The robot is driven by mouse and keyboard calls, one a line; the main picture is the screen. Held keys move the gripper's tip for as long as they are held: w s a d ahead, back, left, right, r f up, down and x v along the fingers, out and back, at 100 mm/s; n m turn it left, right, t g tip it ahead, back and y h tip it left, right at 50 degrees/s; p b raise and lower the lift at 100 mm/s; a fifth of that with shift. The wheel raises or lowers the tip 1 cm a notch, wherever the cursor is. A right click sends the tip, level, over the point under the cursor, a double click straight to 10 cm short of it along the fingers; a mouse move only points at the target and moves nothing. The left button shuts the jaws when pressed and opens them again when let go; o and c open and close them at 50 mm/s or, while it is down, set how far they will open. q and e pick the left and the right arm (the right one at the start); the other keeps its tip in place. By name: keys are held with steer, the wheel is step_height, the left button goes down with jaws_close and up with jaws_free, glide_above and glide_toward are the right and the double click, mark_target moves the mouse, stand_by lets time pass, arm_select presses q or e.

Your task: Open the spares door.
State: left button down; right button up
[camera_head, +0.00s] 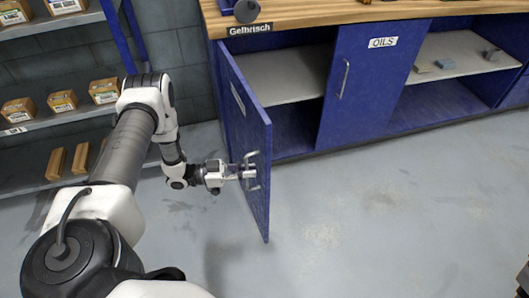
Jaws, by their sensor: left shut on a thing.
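A blue cabinet door (247,140) at the left end of the bench stands swung well out from the cabinet front. It carries a pale label (238,98) that is too oblique to read. Its metal handle (252,160) is on the outer part of the door. My left gripper (247,172) is at this handle and shut on it, its arm reaching in from the left. The open compartment behind the door shows a pale shelf (287,75) with nothing visible on it. My right gripper is not in view.
The OILS door (365,85) beside it is shut. An open bay (455,52) farther right holds small blocks on a shelf. Shelving (60,115) with small boxes stands at the left wall. The grey floor (370,215) in front is clear.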

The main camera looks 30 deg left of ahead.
arm_select(q)
steer(key=shift+p+v, duration=0.3)
steer(key=shift+v, duration=1.5)
steer(key=shift+s+d, duration=0.15)
steer(key=c, duration=1.2)
jaws_free()
steer(key=v, duration=1.2)
